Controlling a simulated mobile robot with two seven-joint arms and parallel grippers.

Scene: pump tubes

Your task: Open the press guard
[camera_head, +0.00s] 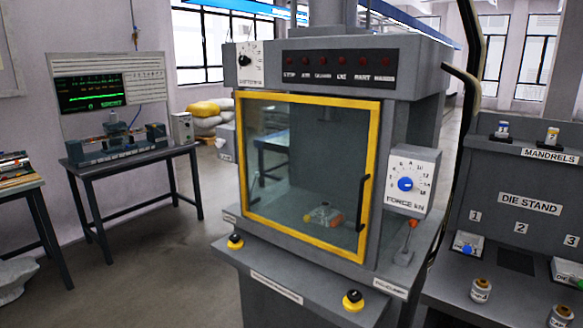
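The press (408,65) is a grey machine standing in the middle of the view. Its guard (376,140) is a clear panel in a yellow frame covering the front opening, and it looks closed. A black vertical handle (362,203) is on the guard's right side. Through the panel I see a small light-coloured part with orange pieces (325,215) on the press bed. Neither of my grippers shows in this view.
A force dial box (411,181) and a red-tipped lever (408,242) are right of the guard. Two yellow-and-black buttons (235,241) (353,300) sit on the front ledge. The die stand (540,226) is close at right. A dark bench (130,165) stands at left, with open floor between.

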